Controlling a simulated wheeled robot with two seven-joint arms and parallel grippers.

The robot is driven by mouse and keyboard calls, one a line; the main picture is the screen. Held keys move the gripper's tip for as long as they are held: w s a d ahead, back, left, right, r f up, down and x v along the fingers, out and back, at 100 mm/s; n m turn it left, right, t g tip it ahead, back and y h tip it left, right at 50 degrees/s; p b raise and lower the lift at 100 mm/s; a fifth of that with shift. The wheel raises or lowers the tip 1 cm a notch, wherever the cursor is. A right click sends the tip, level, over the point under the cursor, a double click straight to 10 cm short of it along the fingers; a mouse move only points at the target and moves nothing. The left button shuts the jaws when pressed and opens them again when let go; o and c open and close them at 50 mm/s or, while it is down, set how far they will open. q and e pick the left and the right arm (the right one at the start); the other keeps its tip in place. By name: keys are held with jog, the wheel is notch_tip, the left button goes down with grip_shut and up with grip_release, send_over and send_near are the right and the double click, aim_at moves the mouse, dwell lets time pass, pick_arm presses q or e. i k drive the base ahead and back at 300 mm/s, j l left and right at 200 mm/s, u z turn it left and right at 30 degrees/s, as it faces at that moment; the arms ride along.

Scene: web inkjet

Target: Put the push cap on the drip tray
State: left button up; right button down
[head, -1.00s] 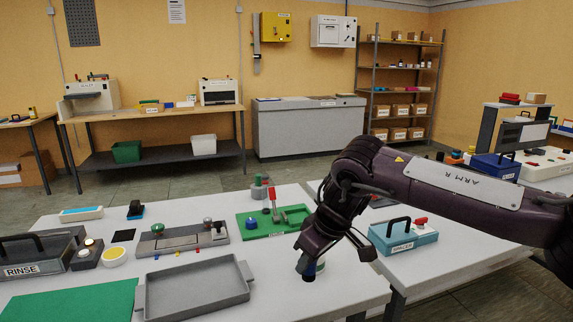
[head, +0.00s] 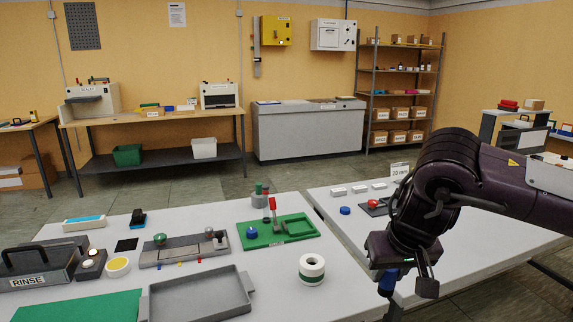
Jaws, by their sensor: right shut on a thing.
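The drip tray appears to be the grey shallow tray (head: 250,279) with side handles, lying empty on the near white table. My right gripper (head: 402,284) hangs low at the right, well to the right of the tray and over the gap between the tables. It is shut on a small dark blue piece (head: 387,283), mostly hidden by the fingers. I cannot tell for sure that this piece is the push cap. A blue round cap (head: 345,210) lies on the right table, and a blue knob (head: 251,232) is on the green tray. My left gripper is not in view.
A white tape roll (head: 312,270) stands right of the grey tray. A green tray (head: 285,232), a grey fixture with knobs (head: 180,253), the RINSE caddy (head: 38,268) and a green mat (head: 75,308) crowd the table. The table's right edge is bare.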

aim_at(199, 302)
jog(key=i+j+u, duration=0.1)
jog(key=i+u, duration=0.15)
jog(key=u, duration=0.15)
jog(key=i+u, duration=0.5)
jog(key=u, duration=0.25)
